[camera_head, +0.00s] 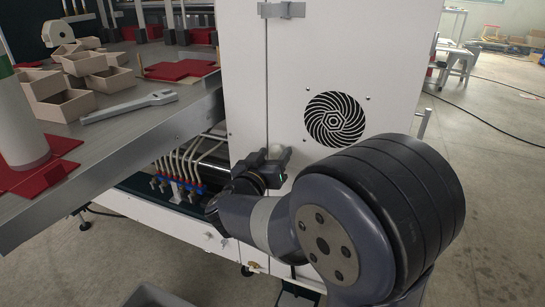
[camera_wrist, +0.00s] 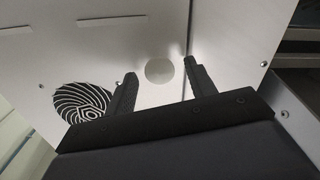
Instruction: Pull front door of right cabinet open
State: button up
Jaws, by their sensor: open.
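The white right cabinet (camera_head: 300,70) stands upright in the middle of the head view, its front door (camera_head: 385,70) carrying a black round fan vent (camera_head: 335,119). The door appears shut, with a vertical seam along its left edge. A pale round knob (camera_head: 272,156) sits low near that seam. It also shows in the wrist view (camera_wrist: 159,71), between the fingertips. My gripper (camera_head: 268,163) is open at the cabinet face; in the wrist view its two dark fingers (camera_wrist: 159,68) stand apart on either side of the knob. I cannot tell whether they touch it.
A grey metal latch (camera_head: 282,10) spans the seam high up. The floor (camera_head: 490,180) right of the cabinet is mostly clear, with a cable.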

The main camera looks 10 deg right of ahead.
jog(key=shift+c, duration=0.5)
grip_shut()
jog(key=shift+s, duration=0.1)
